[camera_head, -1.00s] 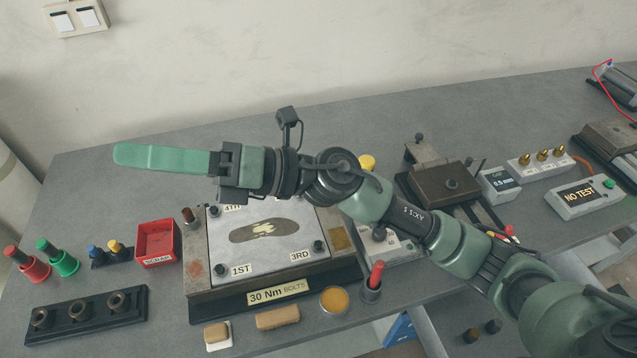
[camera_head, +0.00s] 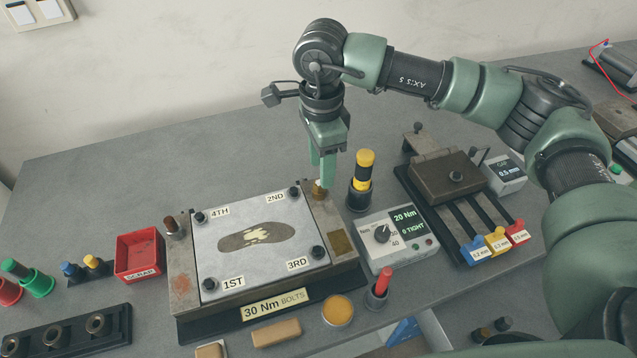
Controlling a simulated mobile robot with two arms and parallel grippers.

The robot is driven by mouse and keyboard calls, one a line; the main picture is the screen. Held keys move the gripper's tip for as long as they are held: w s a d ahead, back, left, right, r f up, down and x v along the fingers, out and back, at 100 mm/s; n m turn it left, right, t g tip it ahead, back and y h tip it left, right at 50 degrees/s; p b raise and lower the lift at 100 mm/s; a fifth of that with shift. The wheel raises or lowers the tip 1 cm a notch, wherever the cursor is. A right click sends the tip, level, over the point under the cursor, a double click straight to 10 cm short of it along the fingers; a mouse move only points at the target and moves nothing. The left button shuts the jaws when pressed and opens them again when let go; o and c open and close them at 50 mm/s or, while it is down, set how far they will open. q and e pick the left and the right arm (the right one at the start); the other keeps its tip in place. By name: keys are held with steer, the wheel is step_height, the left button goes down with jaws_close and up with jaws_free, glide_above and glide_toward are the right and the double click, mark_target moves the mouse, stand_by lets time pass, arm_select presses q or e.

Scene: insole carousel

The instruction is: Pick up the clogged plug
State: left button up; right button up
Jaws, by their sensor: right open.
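My right gripper (camera_head: 325,172) points down over the back right corner of the mould block. Its green fingers are open, with the tips close above a small brass-coloured plug (camera_head: 319,191) standing there. I cannot tell whether the fingers touch the plug or straddle it. Nothing shows in its grasp. A dark brown-topped plug (camera_head: 175,227) stands at the block's left edge. No label shows which plug is clogged. The mould plate (camera_head: 215,255) has an insole-shaped cavity with pale patches. My left gripper is out of view.
A yellow-and-black tool (camera_head: 362,178) stands upright just right of my gripper, with a torque box (camera_head: 397,240) in front of it. A red scrap bin (camera_head: 140,254) stands left of the mould. The back left bench is clear.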

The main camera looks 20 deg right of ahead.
mark_target(317, 184)
steer(key=f, duration=0.1)
steer(key=f+p, duration=0.1)
steer(key=f, duration=0.1)
steer(key=shift+w+a+f+p, duration=0.3)
steer(key=shift+f+p, duration=0.05)
steer(key=shift+f, duration=0.6)
jaws_close()
steer(key=shift+r, duration=0.15)
step_height(317, 184, up, 20)
steer(key=b, duration=0.4)
